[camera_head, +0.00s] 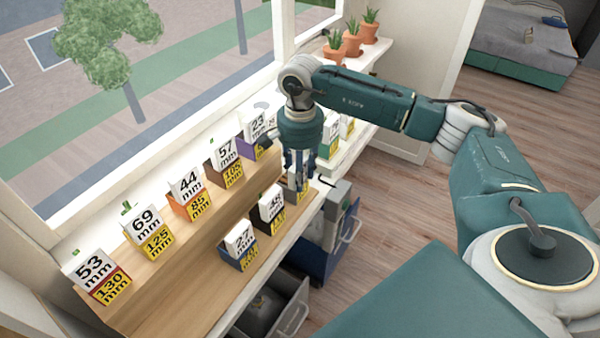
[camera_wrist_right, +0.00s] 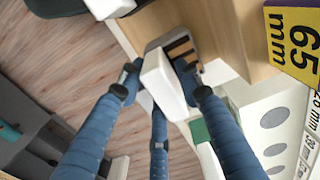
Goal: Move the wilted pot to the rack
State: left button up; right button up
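Terracotta pots with green plants (camera_head: 352,42) stand on the far sill. I cannot make out which pot is wilted. My left gripper is out of view.
Close neighbours on the lower step are the "48 mm" pot (camera_head: 271,204) and the "27 mm" pot (camera_head: 240,242). The wooden floor (camera_head: 400,210) to the right is clear.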

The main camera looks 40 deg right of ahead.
jog(key=shift+r, duration=0.15)
jog(key=shift+r, duration=0.25)
notch_tip(320, 180, up, 10)
jog(key=b, duration=0.3)
jog(key=shift+r, duration=0.7)
